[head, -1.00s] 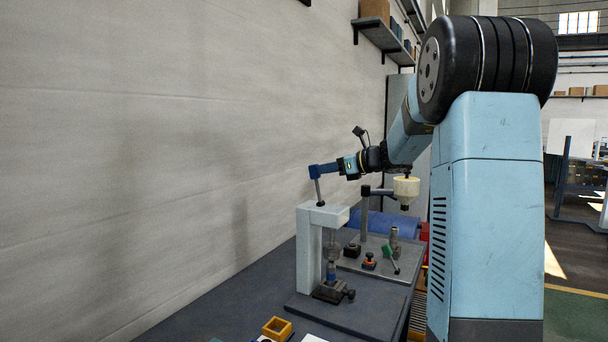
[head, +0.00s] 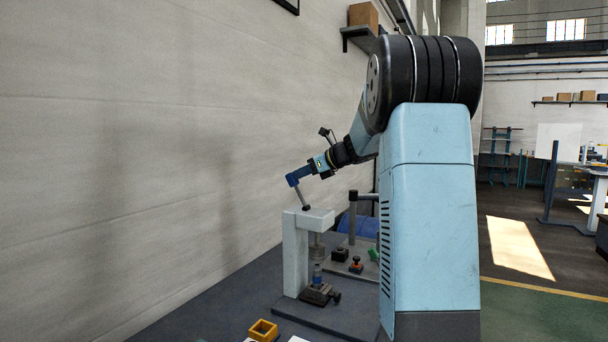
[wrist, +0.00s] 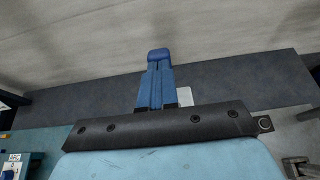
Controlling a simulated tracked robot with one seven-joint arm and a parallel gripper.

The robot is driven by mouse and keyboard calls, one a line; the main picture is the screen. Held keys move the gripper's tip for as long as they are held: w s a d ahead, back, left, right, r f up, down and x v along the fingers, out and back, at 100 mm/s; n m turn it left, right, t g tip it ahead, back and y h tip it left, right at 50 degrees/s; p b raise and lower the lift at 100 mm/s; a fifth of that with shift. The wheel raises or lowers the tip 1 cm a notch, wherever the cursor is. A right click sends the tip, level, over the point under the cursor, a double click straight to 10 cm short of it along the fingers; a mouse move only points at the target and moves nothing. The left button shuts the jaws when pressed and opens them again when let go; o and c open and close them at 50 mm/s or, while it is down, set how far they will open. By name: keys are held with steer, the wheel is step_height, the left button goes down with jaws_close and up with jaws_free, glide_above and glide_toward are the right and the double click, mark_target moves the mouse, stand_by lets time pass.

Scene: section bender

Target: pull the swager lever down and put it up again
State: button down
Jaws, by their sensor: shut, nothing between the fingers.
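The swager (head: 295,255) is a pale C-shaped frame on the bench in the head view. Its lever (head: 300,197) is a thin grey rod rising from the top of the frame and leaning up to the left. A blue piece (head: 292,180) at its upper end seems to be the grip. My gripper (head: 301,173) has blue fingers, shut and empty, sloping down to the left against this grip. Contact cannot be told for sure. In the wrist view the shut fingers (wrist: 158,85) run up to a blue rounded end (wrist: 158,55).
A black clamp block (head: 319,294) sits under the swager's ram. A yellow open box (head: 263,331) lies at the bench's front. Another fixture (head: 352,215) stands behind, partly hidden by my arm. The wall (head: 150,150) is close on the left.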

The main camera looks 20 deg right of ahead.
steer(key=shift+w+a, duration=0.1)
steer(key=shift+a, duration=0.4)
steer(key=shift+d+r, duration=0.15)
steer(key=shift+d, duration=0.05)
steer(key=v, duration=1.4)
steer(key=shift+r, duration=0.3)
steer(key=shift+w, duration=0.15)
